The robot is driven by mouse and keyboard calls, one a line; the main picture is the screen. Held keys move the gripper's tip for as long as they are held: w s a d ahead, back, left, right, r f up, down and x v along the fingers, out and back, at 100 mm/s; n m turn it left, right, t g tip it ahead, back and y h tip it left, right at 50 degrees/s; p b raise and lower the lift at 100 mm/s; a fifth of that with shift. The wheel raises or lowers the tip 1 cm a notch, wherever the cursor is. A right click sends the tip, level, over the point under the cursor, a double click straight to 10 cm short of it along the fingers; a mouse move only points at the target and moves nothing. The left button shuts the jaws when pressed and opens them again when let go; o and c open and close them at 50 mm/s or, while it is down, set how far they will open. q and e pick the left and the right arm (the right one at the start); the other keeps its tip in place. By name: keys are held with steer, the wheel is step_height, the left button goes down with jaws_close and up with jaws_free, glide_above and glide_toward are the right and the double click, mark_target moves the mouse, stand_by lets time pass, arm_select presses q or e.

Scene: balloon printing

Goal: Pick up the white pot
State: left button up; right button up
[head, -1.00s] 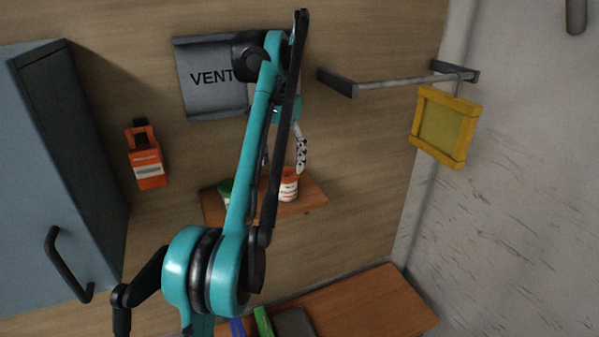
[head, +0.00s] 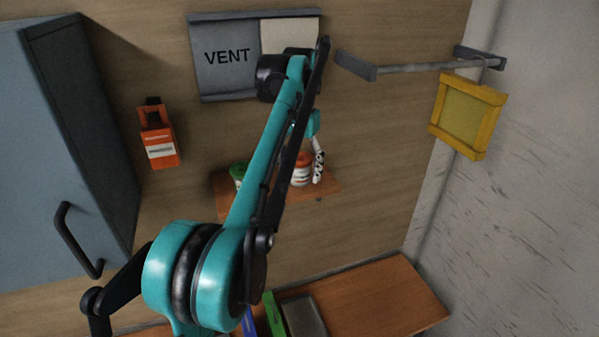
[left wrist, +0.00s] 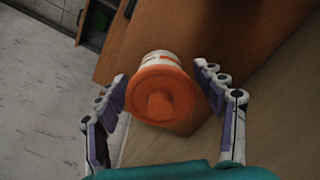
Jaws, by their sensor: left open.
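The white pot (head: 301,174) has an orange lid and stands on a small wooden wall shelf. In the left wrist view the pot (left wrist: 160,92) sits between the fingers, lid toward the camera. My left gripper (head: 308,172) is open, its white fingers down around the pot. In the left wrist view the open gripper (left wrist: 161,76) has one finger on each side of the pot, with a visible gap on both sides. My right gripper is not in view.
A green-lidded pot (head: 238,171) stands left of it on the shelf (head: 326,186). A VENT panel (head: 226,58) is above. An orange box (head: 158,138) and blue-grey cabinet (head: 60,150) are left. A rail holds a yellow frame (head: 466,115). A wooden surface (head: 370,300) lies below.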

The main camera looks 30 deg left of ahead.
arm_select(q)
steer(key=shift+w+f, duration=0.1)
steer(key=shift+f, duration=0.05)
steer(key=c, duration=1.2)
steer(key=shift+o, duration=0.2)
steer(key=shift+r, duration=0.6)
step_height(320, 180, up, 8)
steer(key=shift+r+p, duration=0.15)
steer(key=shift+p, duration=0.85)
steer(key=shift+r+p, duration=3.5)
steer(key=shift+r, duration=0.85)
